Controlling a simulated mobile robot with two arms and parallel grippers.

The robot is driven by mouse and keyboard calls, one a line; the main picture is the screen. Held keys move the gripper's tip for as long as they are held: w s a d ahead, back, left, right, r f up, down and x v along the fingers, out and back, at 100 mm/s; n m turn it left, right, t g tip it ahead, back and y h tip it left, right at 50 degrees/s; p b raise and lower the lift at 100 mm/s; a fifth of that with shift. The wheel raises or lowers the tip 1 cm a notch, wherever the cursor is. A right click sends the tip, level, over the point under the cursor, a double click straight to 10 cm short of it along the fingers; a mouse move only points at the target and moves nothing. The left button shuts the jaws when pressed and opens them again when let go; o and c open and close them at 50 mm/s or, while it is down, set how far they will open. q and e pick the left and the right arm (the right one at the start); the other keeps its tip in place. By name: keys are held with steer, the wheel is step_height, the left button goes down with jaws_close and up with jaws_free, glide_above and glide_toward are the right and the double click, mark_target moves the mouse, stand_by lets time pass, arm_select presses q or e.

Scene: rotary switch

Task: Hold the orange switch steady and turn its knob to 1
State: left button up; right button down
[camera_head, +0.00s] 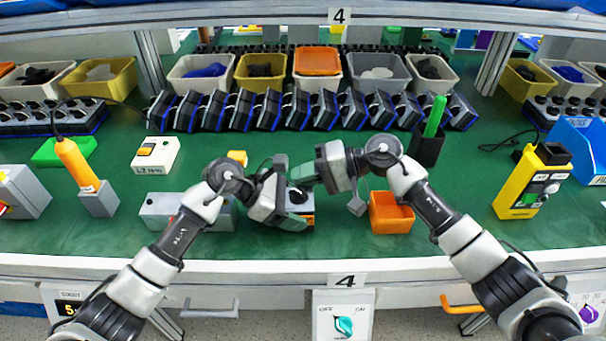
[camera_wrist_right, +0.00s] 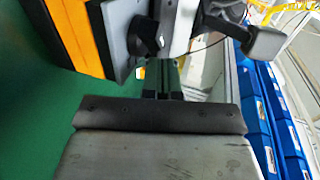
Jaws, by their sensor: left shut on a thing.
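The orange switch (camera_head: 308,208) stands on the green bench in front of me, mostly hidden by my grippers in the head view. In the right wrist view the orange switch (camera_wrist_right: 84,30) shows at the upper left, with a grey face and a black knob (camera_wrist_right: 143,36). My left gripper (camera_head: 294,198) is shut on the switch from the left. My right gripper (camera_head: 302,176) is close above the switch, pointing at it from the right. Its fingertips (camera_wrist_right: 164,84) are near the knob in the right wrist view; their opening and any contact are unclear.
An orange open box (camera_head: 391,212) stands just right of the switch, and a grey box (camera_head: 160,212) to the left. A yellow control box (camera_head: 531,182) stands farther right. A row of dark blue-sided devices (camera_head: 270,108) lines the back. The bench's front edge is close.

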steer(key=shift+s, duration=0.15)
arm_select(q)
steer(key=shift+o, duration=0.3)
steer(key=shift+w+a, duration=0.1)
steer(key=shift+w, duration=0.05)
arm_select(e)
steer(key=shift+s+d, duration=0.3)
steer(key=shift+s, duration=0.5)
arm_select(q)
steer(key=shift+c, duration=0.3)
arm_select(e)
steer(key=w+d+r, duration=0.3)
steer(key=w+d, duration=0.6)
steer(key=w, duration=0.1)
steer(key=shift+w+d+r, duration=0.2)
steer(key=shift+w+d, duration=0.05)
steer(key=shift+d, duration=0.1)
arm_select(q)
steer(key=o, duration=1)
steer(key=shift+o, duration=0.2)
steer(key=v, duration=1.1)
steer(key=shift+a+r, duration=0.3)
